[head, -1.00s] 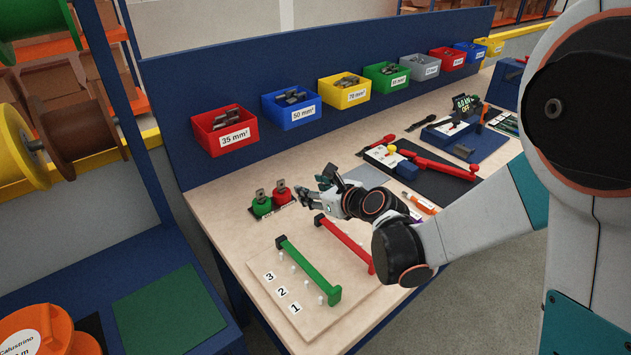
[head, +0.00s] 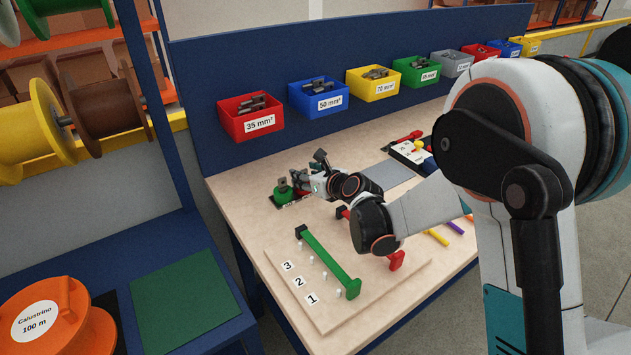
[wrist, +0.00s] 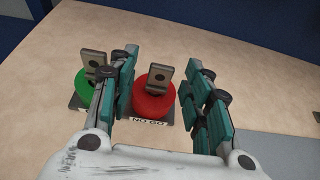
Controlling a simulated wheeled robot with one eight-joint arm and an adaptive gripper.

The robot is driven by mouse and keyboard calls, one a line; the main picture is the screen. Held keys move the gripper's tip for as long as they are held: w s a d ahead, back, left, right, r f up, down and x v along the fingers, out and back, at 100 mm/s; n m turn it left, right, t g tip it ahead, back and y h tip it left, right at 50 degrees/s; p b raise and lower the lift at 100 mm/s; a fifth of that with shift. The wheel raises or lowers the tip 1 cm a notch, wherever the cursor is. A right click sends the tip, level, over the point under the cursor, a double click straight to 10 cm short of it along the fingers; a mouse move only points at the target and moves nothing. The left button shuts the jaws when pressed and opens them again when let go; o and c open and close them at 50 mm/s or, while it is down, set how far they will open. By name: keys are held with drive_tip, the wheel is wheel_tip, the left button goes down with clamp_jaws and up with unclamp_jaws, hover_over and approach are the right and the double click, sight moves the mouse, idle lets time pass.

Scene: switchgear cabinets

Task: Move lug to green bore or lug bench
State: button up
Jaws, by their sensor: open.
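In the wrist view a grey metal lug (wrist: 158,77) stands upright on a red round gauge (wrist: 154,100) labelled NO GO. A second grey lug (wrist: 95,66) stands on the green gauge (wrist: 83,88) to its left, partly hidden by a finger. My gripper (wrist: 157,92) is open, with the red gauge and its lug showing between its fingers; contact cannot be told. In the head view the green gauge (head: 284,196) shows at the left of my gripper (head: 304,182), and the red gauge is mostly hidden behind it.
A board (head: 325,318) with a green bar (head: 327,262) and numbers 1 to 3 lies at the bench's front. Red (head: 250,116), blue (head: 319,97), yellow (head: 373,83) and other lug bins line the back panel. Bare bench lies behind the gauges.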

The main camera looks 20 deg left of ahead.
drive_tip(key=shift+x, duration=1.05)
clamp_jaws()
drive_tip(key=shift+r, duration=0.75)
drive_tip(key=shift+r+p, duration=1.15)
drive_tip(key=shift+r, duration=0.75)
